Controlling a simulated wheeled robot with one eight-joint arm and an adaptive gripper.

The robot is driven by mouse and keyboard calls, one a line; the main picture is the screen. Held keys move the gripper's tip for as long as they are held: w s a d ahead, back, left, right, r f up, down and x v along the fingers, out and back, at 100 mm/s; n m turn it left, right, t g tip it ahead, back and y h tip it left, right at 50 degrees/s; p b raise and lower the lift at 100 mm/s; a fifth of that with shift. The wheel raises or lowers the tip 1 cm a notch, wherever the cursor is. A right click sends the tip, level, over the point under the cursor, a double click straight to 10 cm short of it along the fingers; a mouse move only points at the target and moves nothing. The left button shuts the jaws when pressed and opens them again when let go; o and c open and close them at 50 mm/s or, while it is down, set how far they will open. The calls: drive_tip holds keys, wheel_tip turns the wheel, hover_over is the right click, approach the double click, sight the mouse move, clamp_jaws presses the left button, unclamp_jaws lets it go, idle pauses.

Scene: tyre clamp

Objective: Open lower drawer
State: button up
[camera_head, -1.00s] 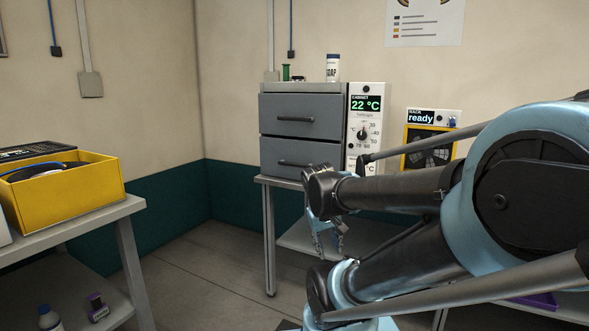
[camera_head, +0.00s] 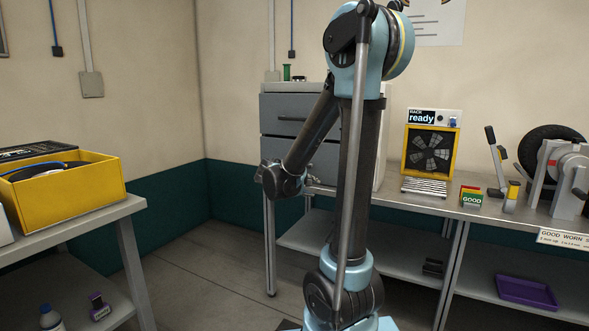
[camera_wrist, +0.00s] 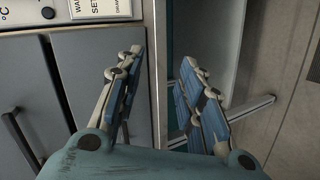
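The grey cabinet (camera_head: 290,88) stands on the workbench, partly hidden by my arm. Its lower drawer (camera_head: 327,160) looks shut, and its handle is hidden in the head view. In the wrist view, the picture is turned sideways and the lower drawer front (camera_wrist: 88,50) lies behind the left finger. A dark bit by that finger may be its handle; I cannot tell. The upper drawer (camera_head: 272,107) is shut, and its handle (camera_wrist: 19,137) shows at left in the wrist view. My gripper (camera_wrist: 162,80) is open and empty, with its fingers apart before the cabinet's lower edge.
The bench edge (camera_wrist: 160,50) runs close between my fingers in the wrist view. A fan unit (camera_head: 430,150), a green card box (camera_head: 471,197) and a tyre clamp (camera_head: 572,180) stand right of the cabinet. A yellow bin (camera_head: 75,195) sits on the left table. The floor between is clear.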

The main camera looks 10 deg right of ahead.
drive_tip(key=w+a+r+n+t+h, duration=0.1)
drive_tip(key=w+a+n+t, duration=0.4)
drive_tip(key=w+a, duration=0.65)
drive_tip(key=shift+m+t, duration=0.4)
drive_tip(key=x, duration=1.6)
drive_tip(key=shift+w+d+r, duration=0.15)
drive_tip(key=shift+w+d, duration=0.05)
drive_tip(key=shift+w, duration=0.1)
clamp_jaws()
drive_tip(key=shift+d, duration=0.15)
drive_tip(key=shift+s, duration=0.15)
